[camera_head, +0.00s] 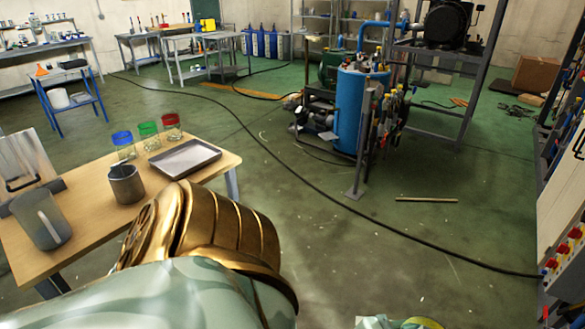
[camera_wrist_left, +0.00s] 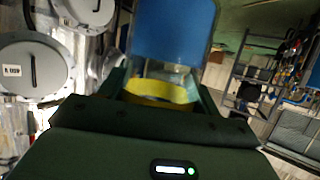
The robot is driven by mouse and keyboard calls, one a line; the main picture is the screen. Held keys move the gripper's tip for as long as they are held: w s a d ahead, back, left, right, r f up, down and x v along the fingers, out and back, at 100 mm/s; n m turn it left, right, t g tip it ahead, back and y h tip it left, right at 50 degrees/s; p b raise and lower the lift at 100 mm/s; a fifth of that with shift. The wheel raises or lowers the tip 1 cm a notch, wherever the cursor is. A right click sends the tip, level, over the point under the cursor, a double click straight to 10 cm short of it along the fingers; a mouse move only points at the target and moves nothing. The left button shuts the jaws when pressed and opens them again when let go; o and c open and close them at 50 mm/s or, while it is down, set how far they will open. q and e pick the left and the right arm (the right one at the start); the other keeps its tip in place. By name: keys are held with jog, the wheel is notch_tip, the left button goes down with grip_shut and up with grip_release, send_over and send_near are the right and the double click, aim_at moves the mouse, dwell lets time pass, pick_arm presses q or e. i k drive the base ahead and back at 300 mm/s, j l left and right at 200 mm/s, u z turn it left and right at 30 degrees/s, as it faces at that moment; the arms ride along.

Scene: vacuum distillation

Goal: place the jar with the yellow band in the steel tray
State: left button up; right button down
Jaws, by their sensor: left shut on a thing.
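In the left wrist view, the jar with the yellow band (camera_wrist_left: 160,92) is between the dark jaws of my left gripper (camera_wrist_left: 160,100), which is shut on it. Much of the jar is hidden by the gripper body. In the head view, the steel tray (camera_head: 186,158) lies empty near the right end of the wooden table. My bronze and pale green arm is in front of the table. A yellow curved piece (camera_head: 425,323) shows at the bottom edge; I cannot tell whether it is the jar. My right gripper is not in view.
A metal beaker (camera_head: 126,185) and a larger grey pitcher (camera_head: 42,220) stand on the wooden table (camera_head: 92,212). A blue tank (camera_head: 360,105) stands farther back. Open floor lies right of the table.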

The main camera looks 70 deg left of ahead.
aim_at(186, 160)
jog(key=u, duration=2.55)
jog(key=i+l+u, duration=0.15)
jog(key=i, duration=0.35)
jog(key=i+l+u, duration=0.15)
jog(key=i, duration=0.3)
jog(key=i+l+u, duration=0.15)
jog(key=i+l, duration=0.2)
jog(key=i+l+u, duration=0.15)
jog(key=i+l, duration=0.15)
jog(key=i, duration=0.25)
jog(key=i+l, duration=0.35)
jog(key=i, duration=0.1)
